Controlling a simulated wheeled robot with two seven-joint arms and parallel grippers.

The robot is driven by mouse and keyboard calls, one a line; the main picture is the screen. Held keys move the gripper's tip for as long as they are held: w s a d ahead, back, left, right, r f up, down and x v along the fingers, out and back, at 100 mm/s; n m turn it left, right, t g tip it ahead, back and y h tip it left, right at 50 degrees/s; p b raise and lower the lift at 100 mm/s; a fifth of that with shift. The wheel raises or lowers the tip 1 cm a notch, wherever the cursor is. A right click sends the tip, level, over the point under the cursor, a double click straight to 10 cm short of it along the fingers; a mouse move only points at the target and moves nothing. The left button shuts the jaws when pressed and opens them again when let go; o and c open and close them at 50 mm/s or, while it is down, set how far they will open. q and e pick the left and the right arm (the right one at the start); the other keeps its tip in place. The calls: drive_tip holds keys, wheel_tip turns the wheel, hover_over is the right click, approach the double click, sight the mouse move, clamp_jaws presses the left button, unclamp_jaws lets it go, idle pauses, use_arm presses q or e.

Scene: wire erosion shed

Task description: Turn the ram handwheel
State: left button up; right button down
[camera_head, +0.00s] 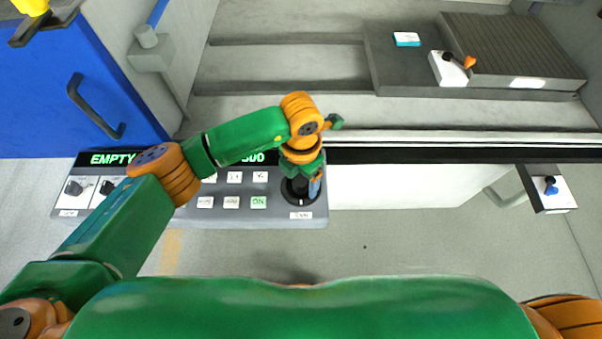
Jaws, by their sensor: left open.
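A round black handwheel (297,195) sits at the right end of the grey control panel (272,217), with a small white label (301,215) below it that is too small to read surely. My left arm reaches over the panel from the left and bends down at the wrist. My left gripper (314,185) is open and points down at the handwheel, covering its upper right part. Whether the fingers touch the wheel I cannot tell. My right gripper is out of view.
The panel has a green lit display (112,158), white buttons (232,202), a green ON button (258,202) and switches (74,188) at left. Behind it is a grey machine tank with a ribbed block (520,45). A blue-knobbed switch box (548,190) stands at right. Floor in front is clear.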

use_arm(q)
drive_tip(key=shift+w+f, duration=0.2)
drive_tip(key=shift+w, duration=0.1)
drive_tip(key=shift+s+r, duration=0.1)
drive_tip(key=shift+s, duration=0.05)
clamp_jaws()
drive_tip(key=shift+f+m+b, duration=0.2)
drive_tip(key=shift+m+b, duration=0.4)
drive_tip(key=shift+b, duration=0.35)
drive_tip(key=m+b, duration=0.8)
drive_tip(key=b, duration=0.2)
drive_tip(key=shift+m, duration=0.4)
drive_tip(key=shift+m+b, duration=0.9)
drive_tip(key=shift+m, duration=0.2)
drive_tip(key=shift+r+m+b, duration=0.15)
drive_tip(key=shift+m+b, duration=0.35)
drive_tip(key=shift+m, duration=0.7)
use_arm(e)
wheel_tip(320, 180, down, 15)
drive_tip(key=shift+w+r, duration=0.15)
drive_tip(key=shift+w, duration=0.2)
use_arm(q)
unclamp_jaws()
